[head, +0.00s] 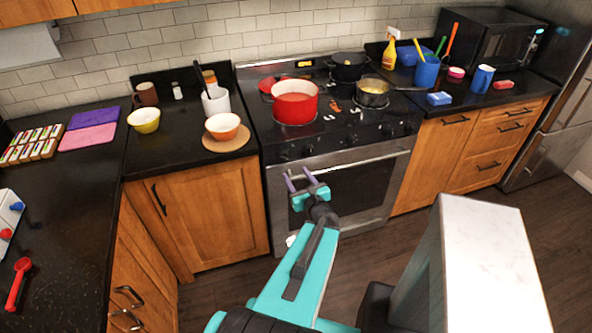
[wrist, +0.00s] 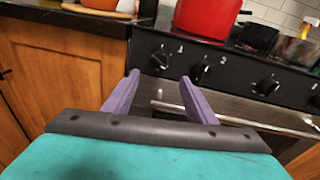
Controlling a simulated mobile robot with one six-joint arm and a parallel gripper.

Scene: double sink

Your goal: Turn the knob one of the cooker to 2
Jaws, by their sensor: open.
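The cooker (head: 330,125) stands against the back wall, with a black front panel carrying a row of knobs. In the wrist view, knob one (wrist: 160,59) is the leftmost, with a white "1" beside it. A second knob (wrist: 202,71), marked "2", sits to its right. Knob one's pointer setting is too small to read. My gripper (head: 297,174) is open and empty in front of the oven door, below the panel. In the wrist view, its two purple fingers (wrist: 160,83) point at the panel, with knob one above and between the tips, apart from them.
The oven door handle (wrist: 235,119) runs across below the knobs. A red pot (head: 295,102) and a small steel pan (head: 373,92) stand on the cooktop. A wooden cabinet (head: 197,215) is to the left. A white-topped block (head: 490,250) stands at the lower right.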

